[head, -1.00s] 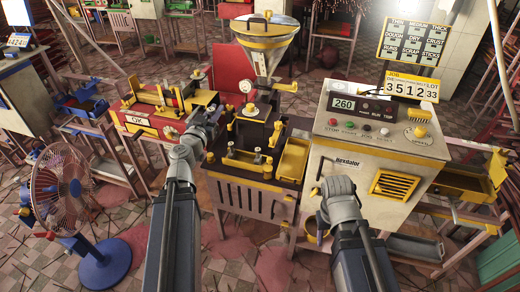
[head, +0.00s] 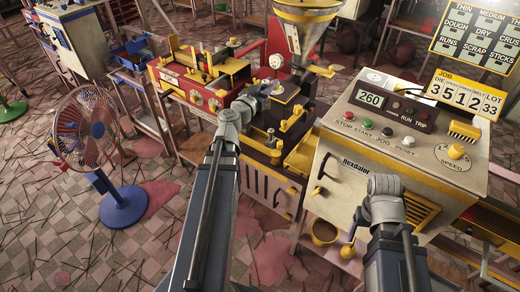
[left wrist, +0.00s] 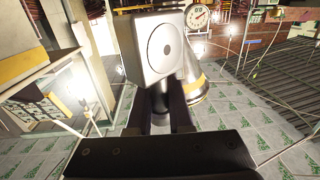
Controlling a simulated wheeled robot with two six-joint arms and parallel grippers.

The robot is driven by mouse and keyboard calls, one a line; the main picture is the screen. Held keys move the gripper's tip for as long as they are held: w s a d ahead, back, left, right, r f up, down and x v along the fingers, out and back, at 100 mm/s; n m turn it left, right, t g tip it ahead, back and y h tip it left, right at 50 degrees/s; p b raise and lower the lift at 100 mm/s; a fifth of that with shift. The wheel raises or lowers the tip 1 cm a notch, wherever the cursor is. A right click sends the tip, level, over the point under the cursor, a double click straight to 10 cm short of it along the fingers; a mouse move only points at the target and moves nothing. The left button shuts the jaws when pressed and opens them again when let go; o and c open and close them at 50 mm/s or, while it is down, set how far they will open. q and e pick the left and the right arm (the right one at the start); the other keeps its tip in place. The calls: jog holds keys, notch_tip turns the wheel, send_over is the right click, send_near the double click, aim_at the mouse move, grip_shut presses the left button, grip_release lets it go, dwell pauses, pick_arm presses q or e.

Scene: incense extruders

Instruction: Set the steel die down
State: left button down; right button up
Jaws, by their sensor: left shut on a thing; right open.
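My left gripper (head: 266,90) reaches over the extruder (head: 262,130) in the middle of the head view. In the left wrist view, my left gripper (left wrist: 160,108) is shut on the steel die (left wrist: 160,48), a pale squarish block with a round face and a small dark centre hole. The die is held up at the fingertips, and its lower part is hidden between the fingers. In the head view the die is too small to make out surely. My right gripper (head: 384,190) is at the front of the control cabinet, open, its fingers mostly hidden by the wrist.
The control cabinet (head: 350,165) stands right of the extruder. A metal hopper (head: 305,38) rises behind it. A red machine (head: 200,85) is to its left. A yellow tray (head: 302,155) lies between extruder and cabinet. A fan (head: 85,130) stands on the floor at left.

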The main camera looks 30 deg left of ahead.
pick_arm(q)
jog(key=w+a+f+b, duration=0.2)
jog(key=f+b, duration=0.3)
jog(key=f, duration=0.1)
jog(key=w+a+f+h+b, duration=0.1)
jog(key=w+a+f+b, duration=0.1)
jog(key=f+b, duration=0.4)
jog(key=shift+w+a+f+m, duration=0.4)
jog(key=shift+a+f, duration=0.1)
jog(key=shift+f, duration=0.2)
notch_tip(320, 180, down, 6)
jog(key=b, duration=0.6)
jog(key=shift+f, duration=0.25)
jog(key=f+b, duration=0.3)
jog(key=b, duration=0.1)
jog(key=shift+s+d+f, duration=0.1)
jog(key=shift+s+f, duration=0.1)
jog(key=shift+s+r+h, duration=0.1)
jog(key=shift+r+h, duration=0.05)
jog(key=shift+h, duration=0.15)
jog(key=c, duration=0.8)
grip_release()
jog(key=shift+d, duration=0.1)
